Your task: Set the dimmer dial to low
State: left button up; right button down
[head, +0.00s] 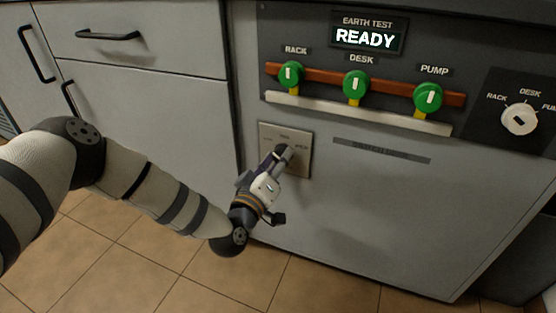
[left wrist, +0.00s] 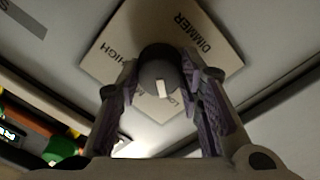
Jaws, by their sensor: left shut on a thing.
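The dimmer plate (head: 303,166) is a square beige panel on the grey cabinet front; it also shows in the left wrist view (left wrist: 150,28). The dimmer dial (left wrist: 158,70) is a round dark knob with a white pointer mark, which lies toward the bottom of that view, close to the partly hidden label. My left gripper (head: 284,154) is at the plate, its two fingers shut on opposite sides of the dial. In the head view the fingers mostly hide the dial. My right gripper is not in view.
Above the plate are a red-brown bar with green switches (head: 355,85) for RACK, DESK and PUMP, a pale ledge (head: 360,113) and a READY display (head: 367,39). A white selector knob (head: 518,119) is at right.

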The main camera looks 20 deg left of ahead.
pick_arm(q)
jog(key=shift+f+n, duration=0.1)
jog(key=shift+n, duration=0.5)
jog(key=o, duration=1.2)
jog(key=shift+c, duration=0.2)
jog(key=s, duration=1.2)
jog(key=shift+a, duration=0.25)
jog(key=shift+f, duration=0.1)
